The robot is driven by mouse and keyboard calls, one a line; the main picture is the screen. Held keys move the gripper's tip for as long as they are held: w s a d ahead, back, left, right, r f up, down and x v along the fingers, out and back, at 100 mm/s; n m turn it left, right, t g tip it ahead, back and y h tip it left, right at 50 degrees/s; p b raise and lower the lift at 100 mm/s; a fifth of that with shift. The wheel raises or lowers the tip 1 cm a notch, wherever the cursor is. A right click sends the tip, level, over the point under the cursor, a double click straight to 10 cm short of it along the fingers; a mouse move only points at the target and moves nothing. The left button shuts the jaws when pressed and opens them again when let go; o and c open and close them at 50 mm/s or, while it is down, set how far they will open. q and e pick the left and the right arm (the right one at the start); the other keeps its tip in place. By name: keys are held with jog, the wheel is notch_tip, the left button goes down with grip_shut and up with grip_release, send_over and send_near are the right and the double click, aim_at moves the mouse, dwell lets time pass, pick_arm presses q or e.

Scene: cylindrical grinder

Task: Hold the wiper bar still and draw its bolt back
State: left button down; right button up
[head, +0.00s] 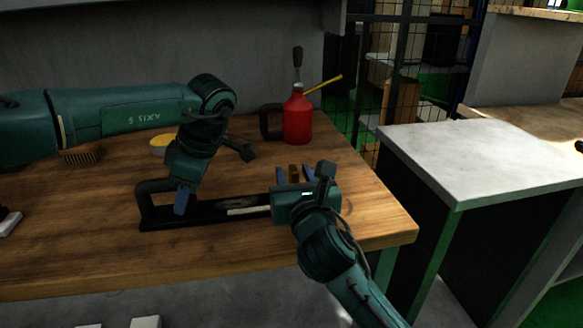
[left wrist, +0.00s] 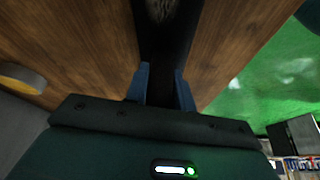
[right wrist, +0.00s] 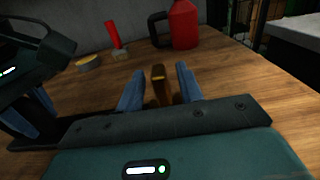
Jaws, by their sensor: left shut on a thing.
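The black wiper bar (head: 222,212) lies on the wooden bench, with a loop handle (head: 147,212) at its left end. My left gripper (head: 184,200) is shut on the bar near the handle. In the left wrist view its blue fingers (left wrist: 162,88) sit on both sides of the dark bar (left wrist: 165,40). My right gripper (head: 296,174) is at the bar's right end and hides that end. A brown upright piece, apparently the bolt's knob (right wrist: 160,86), stands between its open fingers (right wrist: 160,88), with gaps visible on both sides.
A red oil can (head: 297,120) with a dark handle stands behind the right gripper. A yellow tin (head: 158,146) and a brush (head: 80,154) lie farther left. The bench's right edge is close to my right gripper. A pale-topped cabinet (head: 480,160) stands beyond it.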

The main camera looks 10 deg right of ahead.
jog(key=shift+w, duration=1.45)
jog(key=shift+c, duration=0.2)
grip_shut()
